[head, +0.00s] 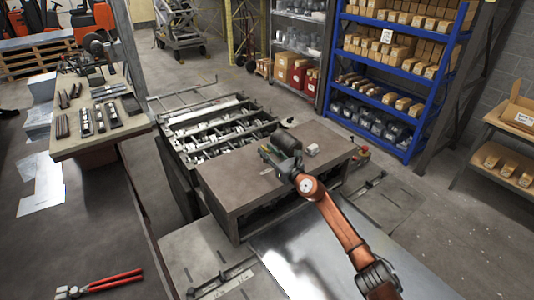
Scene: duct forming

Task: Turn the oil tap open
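My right arm comes in from the lower right. My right gripper (268,155) is over the top of the brown machine housing (228,185), near its back edge. Its fingers are small and dark against the housing, and I cannot tell whether they are open or shut. I cannot pick out the oil tap with certainty; it may be hidden behind the gripper and wrist. My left gripper is not in view.
A small pale box (312,150) sits on the housing, right of my wrist. A shiny metal sheet (290,262) lies below my arm. Blue shelving (385,75) stands behind.

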